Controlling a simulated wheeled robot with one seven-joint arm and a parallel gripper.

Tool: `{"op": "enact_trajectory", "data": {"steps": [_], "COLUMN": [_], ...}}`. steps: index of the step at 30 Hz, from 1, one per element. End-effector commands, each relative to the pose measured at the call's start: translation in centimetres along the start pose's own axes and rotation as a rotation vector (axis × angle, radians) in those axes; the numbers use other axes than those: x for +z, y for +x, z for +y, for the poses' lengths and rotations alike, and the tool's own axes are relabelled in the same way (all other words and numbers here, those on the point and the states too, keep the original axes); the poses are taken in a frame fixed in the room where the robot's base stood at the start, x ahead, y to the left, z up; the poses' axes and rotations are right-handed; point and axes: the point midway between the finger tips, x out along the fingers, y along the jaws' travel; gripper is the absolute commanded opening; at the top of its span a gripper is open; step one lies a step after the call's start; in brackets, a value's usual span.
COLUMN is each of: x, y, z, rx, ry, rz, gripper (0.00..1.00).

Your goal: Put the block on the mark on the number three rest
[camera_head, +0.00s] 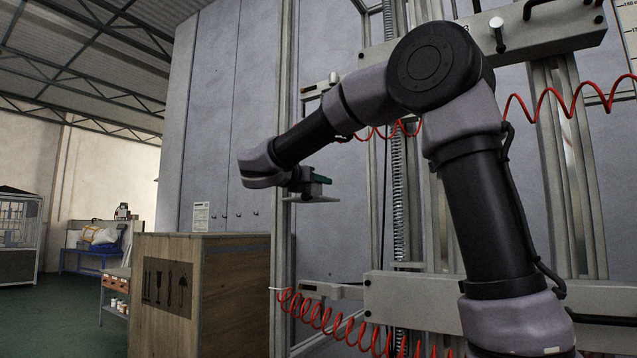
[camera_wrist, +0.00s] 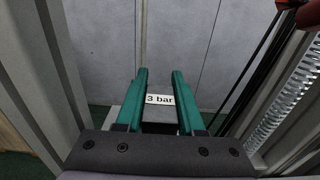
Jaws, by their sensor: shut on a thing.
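My gripper (camera_wrist: 159,95) has two green fingers. A white label reading "3 bar" (camera_wrist: 159,99) shows between them, and they are shut on the block there. The block's own outline is hard to make out. In the head view my gripper (camera_head: 320,181) is in front of the tall grey cabinet, and a thin pale plate (camera_head: 308,199) shows right below its fingers. I cannot tell whether the plate touches what I hold. No mark or number three can be made out on it.
A wooden crate (camera_head: 202,285) stands below and left of my gripper. Grey upright posts (camera_head: 284,210) and red coiled hoses (camera_head: 330,328) are close by. In the wrist view a metal spring (camera_wrist: 290,100) runs along the right. A pale bracket (camera_head: 318,88) is higher up.

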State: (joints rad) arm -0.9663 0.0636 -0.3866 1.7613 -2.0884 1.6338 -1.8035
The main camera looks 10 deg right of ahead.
Motion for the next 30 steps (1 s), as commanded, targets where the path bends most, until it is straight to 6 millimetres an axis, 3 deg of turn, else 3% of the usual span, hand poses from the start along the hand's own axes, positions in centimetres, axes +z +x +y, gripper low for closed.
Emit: {"op": "enact_trajectory", "data": {"steps": [2,3,4,5,17,30], "x": [-0.1,-0.2,-0.2,-0.2,0.1,0.1], "y": [0.0,0.0,0.0,0.0,-0.5,-9.1], "z": [0.0,0.0,0.0,0.0,0.0,0.0], "rx": [0.000,0.000,0.000,0.000,0.001,0.003], "ry": [0.000,0.000,0.000,0.000,0.001,0.000], "rz": [-0.001,0.000,0.000,0.000,0.000,0.000], "gripper": [0.00,0.53,0.64,0.67,0.67,0.67]}}
